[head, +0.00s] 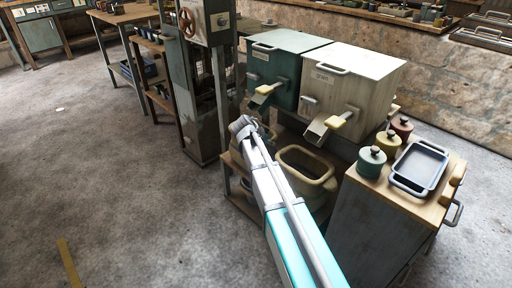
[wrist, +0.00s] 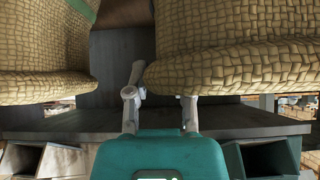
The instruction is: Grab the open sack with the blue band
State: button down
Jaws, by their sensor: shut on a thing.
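Two woven tan sacks with thick rolled rims show in the wrist view, which looks upside down. My gripper (wrist: 160,108) is shut on the rim of the right one, an open sack (wrist: 245,62); one finger passes behind the rim. No band shows on its visible part, so I cannot tell its band colour. The left sack (wrist: 40,50) carries a green band (wrist: 84,9). In the head view my gripper (head: 243,125) is at the left sack (head: 236,129), mostly hidden by my arm. The other open sack (head: 305,166) stands beside it to the right.
A green hopper (head: 283,62) and a cream hopper (head: 349,82) with chutes stand above the sacks. A wooden-topped cabinet (head: 370,230) at the right holds canisters (head: 371,160) and a tray (head: 420,167). A grey-green machine (head: 203,100) stands left.

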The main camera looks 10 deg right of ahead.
jog(key=shift+r, duration=0.2)
jog(key=shift+r+p, duration=1.65)
jog(key=shift+p, duration=0.25)
jog(key=shift+s+a+f, duration=0.1)
jog(key=shift+s+a, duration=0.3)
jog(key=shift+a, duration=0.2)
jog(key=s+a, duration=0.9)
jog(key=a, duration=0.4)
jog(key=shift+s+a, duration=0.2)
jog(key=shift+s, duration=0.1)
